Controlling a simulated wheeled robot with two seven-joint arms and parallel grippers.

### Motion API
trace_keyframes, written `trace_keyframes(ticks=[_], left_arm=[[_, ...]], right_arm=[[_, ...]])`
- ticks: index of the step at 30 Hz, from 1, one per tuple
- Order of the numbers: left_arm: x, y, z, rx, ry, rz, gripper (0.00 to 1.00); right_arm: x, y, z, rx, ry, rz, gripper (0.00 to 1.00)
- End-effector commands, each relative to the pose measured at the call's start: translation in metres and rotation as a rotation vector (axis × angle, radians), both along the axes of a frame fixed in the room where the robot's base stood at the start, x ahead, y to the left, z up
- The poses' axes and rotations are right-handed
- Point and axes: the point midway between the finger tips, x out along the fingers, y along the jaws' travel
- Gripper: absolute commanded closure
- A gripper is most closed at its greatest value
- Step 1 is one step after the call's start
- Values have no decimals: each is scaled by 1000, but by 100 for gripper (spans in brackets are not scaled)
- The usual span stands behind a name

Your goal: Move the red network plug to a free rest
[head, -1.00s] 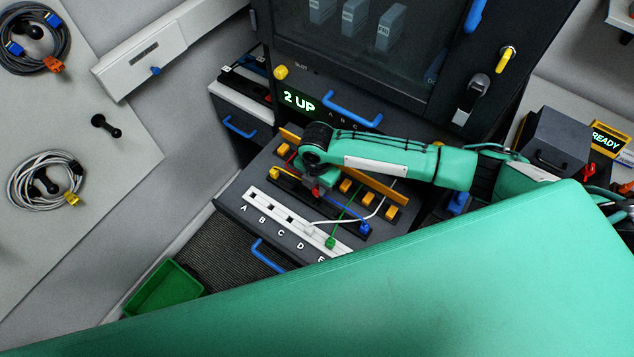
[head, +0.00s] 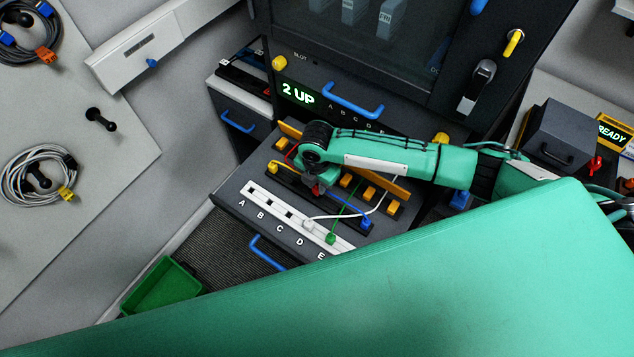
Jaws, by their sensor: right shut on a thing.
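My right gripper (head: 316,187) points down over the drawer panel, shut on the red network plug (head: 318,191), which shows only as a small red patch under the wrist. A red cable (head: 291,153) shows just left of the wrist. The dark rest rail (head: 290,185) runs below the gripper, with a yellow plug (head: 272,167) at its left end and a blue plug (head: 366,224) at its right end. The arm hides the rail's middle, and I cannot tell whether the red plug touches it. My left gripper is out of view.
A white socket strip (head: 266,206) marked A to E lies in front, with a white plug (head: 308,224) and a green plug (head: 330,238) towards its right end. Orange blocks (head: 370,193) stand behind the rail. A green bin (head: 163,288) stands lower left.

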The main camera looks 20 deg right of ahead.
Motion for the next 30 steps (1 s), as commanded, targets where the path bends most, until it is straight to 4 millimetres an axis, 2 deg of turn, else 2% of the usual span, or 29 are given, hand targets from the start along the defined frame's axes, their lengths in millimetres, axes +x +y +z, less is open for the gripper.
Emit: trace_keyframes(ticks=[30], left_arm=[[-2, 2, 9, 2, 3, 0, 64]], right_arm=[[0, 1, -1, -1, 1, 0, 100]])
